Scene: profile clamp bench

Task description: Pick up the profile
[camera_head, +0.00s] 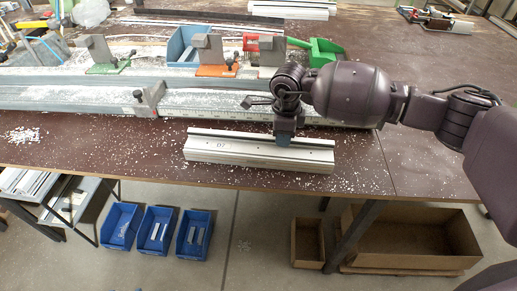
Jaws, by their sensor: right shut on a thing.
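The profile (225,153) is a long, light grey aluminium piece near the front edge of the brown bench, with a small dark marking on its front face. My right gripper (284,137) comes down from above and is shut on the profile, right of its middle. The gripper hides a short part of the profile's top. Whether the profile touches the bench top is hard to tell. My left gripper is not in view.
Behind the profile runs a long metal rail (190,102) with upright clamp blocks (212,50). Blue and green bins (326,52) stand farther back. White chips litter the bench (90,150). Blue bins (158,232) and cardboard boxes (308,243) are on the floor.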

